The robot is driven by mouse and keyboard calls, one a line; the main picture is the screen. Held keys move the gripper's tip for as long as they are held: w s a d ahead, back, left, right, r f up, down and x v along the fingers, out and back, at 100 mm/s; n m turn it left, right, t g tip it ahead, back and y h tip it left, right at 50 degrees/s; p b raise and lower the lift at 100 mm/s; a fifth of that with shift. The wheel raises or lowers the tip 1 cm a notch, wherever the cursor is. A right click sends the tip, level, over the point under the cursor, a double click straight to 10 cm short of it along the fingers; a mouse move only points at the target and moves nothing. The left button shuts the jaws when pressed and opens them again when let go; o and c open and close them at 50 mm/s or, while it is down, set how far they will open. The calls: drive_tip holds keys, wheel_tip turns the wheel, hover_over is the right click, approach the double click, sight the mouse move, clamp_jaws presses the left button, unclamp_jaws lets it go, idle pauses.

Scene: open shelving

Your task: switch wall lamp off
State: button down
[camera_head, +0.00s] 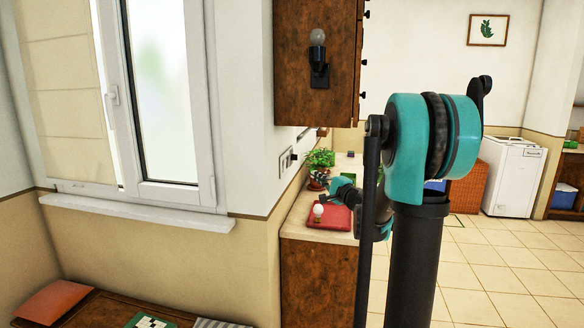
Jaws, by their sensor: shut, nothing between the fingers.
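The wall lamp (318,62) is a bare bulb in a black holder on the side of a brown wooden cabinet. Its bulb looks grey and shows no clear glow. A switch plate (286,162) is on the white wall below the cabinet, with a small dark part beside it. My gripper (319,179) is small and dark in this view, shut and empty, over the counter by a potted plant, to the right of the switch plate. My arm hides part of the counter behind it. I cannot tell any contact with the wall.
The counter (299,214) holds a red board (331,219) with a pale bulb-shaped thing (318,210), and a green potted plant (318,161). A window sill (140,211) juts out at the left. The tiled floor at the right is open.

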sight(285, 166)
drive_tip(key=s+a+x, duration=0.1)
drive_tip(key=a+x, duration=0.1)
drive_tip(key=x, duration=1.1)
drive_tip(key=shift+s+a, duration=0.25)
drive_tip(key=shift+a, duration=0.05)
drive_tip(key=shift+a+r, duration=0.2)
drive_tip(key=shift+a, duration=0.1)
drive_tip(key=shift+d, duration=0.1)
